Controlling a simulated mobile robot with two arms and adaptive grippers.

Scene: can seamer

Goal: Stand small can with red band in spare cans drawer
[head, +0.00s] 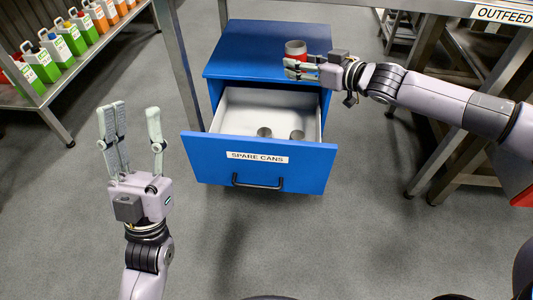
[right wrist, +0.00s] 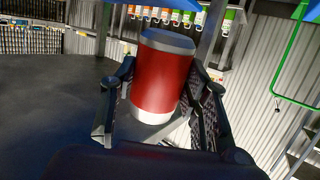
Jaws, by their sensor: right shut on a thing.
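The small can with red band (head: 296,50) is in my right gripper (head: 302,68), above the blue drawer cabinet (head: 262,40). In the right wrist view the can (right wrist: 162,80) stands between the two fingers of my right gripper (right wrist: 165,100), with a grey metal end and a wide red band. The spare cans drawer (head: 235,158) is pulled open, with a white inside and a label reading SPARE CANS. My left gripper (head: 135,125) is open and empty, left of the drawer.
A metal post (head: 178,65) rises just left of the cabinet. A steel frame labelled OUTFEED (head: 500,14) is at the right. The drawer's rear and left floor is clear.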

